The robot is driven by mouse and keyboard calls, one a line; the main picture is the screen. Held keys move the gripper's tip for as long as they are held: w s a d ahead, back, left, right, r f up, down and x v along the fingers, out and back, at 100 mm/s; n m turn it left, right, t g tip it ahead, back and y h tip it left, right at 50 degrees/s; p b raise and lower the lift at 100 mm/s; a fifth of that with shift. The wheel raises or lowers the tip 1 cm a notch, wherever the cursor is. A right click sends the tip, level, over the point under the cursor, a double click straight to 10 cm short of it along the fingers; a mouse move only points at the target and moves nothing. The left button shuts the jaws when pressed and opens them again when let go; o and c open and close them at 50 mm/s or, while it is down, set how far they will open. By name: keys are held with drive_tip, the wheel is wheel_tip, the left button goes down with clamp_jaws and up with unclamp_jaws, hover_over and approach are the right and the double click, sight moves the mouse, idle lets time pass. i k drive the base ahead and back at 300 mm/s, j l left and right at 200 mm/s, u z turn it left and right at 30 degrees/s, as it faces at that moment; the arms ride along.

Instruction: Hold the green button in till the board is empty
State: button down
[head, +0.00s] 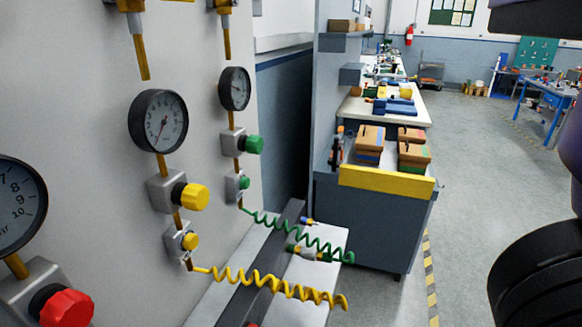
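A pale upright panel (95,110) on the left carries gauges and coloured knobs. A large green knob or button (254,144) sticks out of a grey block below the far round gauge (235,88). A smaller green fitting (244,183) sits below it, with a green coiled hose (300,236) running to the right. Nothing touches the green button in this view, and I cannot tell whether it is pressed in. The far gauge's needle is too small to read.
Yellow (195,197) and red (66,307) knobs sit nearer on the panel. A yellow coiled hose (270,284) crosses a low ledge. A blue-grey bench (365,225) with boxes (369,140) stands beyond. Open floor (470,180) lies to the right, past a striped line.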

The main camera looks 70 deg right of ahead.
sight(245, 183)
drive_tip(key=z, duration=1.15)
drive_tip(key=k+j, duration=0.35)
